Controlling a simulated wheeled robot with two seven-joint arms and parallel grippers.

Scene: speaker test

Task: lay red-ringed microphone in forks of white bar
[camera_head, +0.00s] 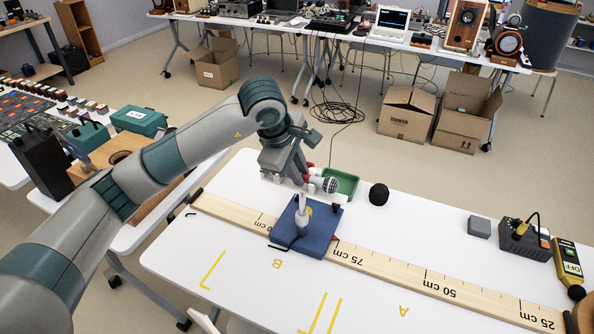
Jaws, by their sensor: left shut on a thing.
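My left gripper (307,176) reaches in over the table and is shut on the microphone (331,185). The microphone has a grey mesh head pointing right, and red shows beside the fingers. Most of its body is hidden by the gripper. A white upright piece, which seems to be part of the white bar (301,216), stands on a blue block (321,242) just below and in front of the gripper. I cannot make out its forks clearly, nor whether the microphone touches it. My right gripper is not in view.
A wooden ruler (395,270) runs across the white table under the blue block. A green tray (350,180) lies behind the microphone, with a black foam ball (378,194) to its right. A grey block (479,227), black box (521,241) and yellow meter (567,261) stand at right.

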